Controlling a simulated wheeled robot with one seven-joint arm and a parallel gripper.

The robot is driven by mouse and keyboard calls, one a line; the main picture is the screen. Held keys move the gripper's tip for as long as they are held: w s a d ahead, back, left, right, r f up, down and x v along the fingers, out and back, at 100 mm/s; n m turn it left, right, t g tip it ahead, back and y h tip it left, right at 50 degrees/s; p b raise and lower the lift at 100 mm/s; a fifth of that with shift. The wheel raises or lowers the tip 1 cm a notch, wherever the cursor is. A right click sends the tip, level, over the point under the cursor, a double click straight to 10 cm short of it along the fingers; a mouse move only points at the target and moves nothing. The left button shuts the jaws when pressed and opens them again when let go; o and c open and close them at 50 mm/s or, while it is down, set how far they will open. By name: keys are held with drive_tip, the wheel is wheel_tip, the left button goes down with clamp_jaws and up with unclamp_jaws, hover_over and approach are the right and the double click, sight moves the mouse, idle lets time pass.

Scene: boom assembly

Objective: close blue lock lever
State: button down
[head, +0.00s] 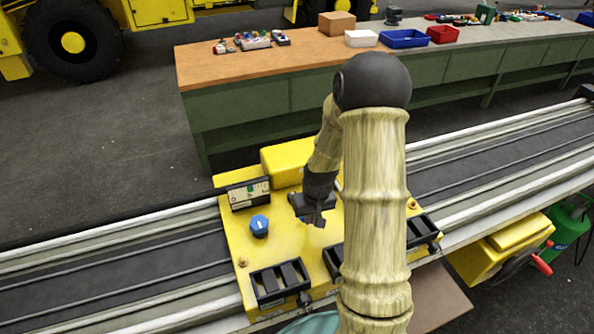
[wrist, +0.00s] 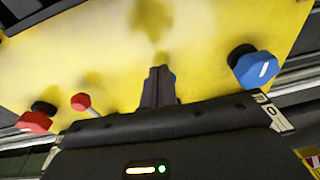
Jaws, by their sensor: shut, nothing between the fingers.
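My gripper (head: 318,218) is above the yellow control box, pointing down at its top. In the wrist view its fingers (wrist: 158,84) are together and hold nothing. A small patch of blue (wrist: 172,78) shows at the right edge of the fingers; the rest of it is hidden, and I cannot tell if it is the blue lock lever. A blue knob (head: 259,226) with a white line stands on the yellow box, left of my gripper in the head view. The same blue knob (wrist: 254,68) is at the right in the wrist view, apart from the fingers.
The yellow box (head: 235,248) sits across a grey rail (head: 110,270). A red knob (wrist: 35,122) and a small red-tipped lever (wrist: 81,102) are at the left in the wrist view. A gauge (head: 249,193) and black switch block (head: 280,284) flank the blue knob. A workbench (head: 250,95) stands behind.

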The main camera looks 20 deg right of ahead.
drive_tip(key=shift+a+f, duration=0.1)
drive_tip(key=shift+f, duration=0.4)
drive_tip(key=shift+s, duration=0.15)
drive_tip(key=shift+r, duration=0.55)
drive_tip(key=s+r, duration=0.6)
drive_tip(key=s, duration=0.4)
drive_tip(key=shift+s+d+r, duration=0.25)
drive_tip(key=shift+s+d, duration=0.1)
drive_tip(key=shift+d, duration=0.05)
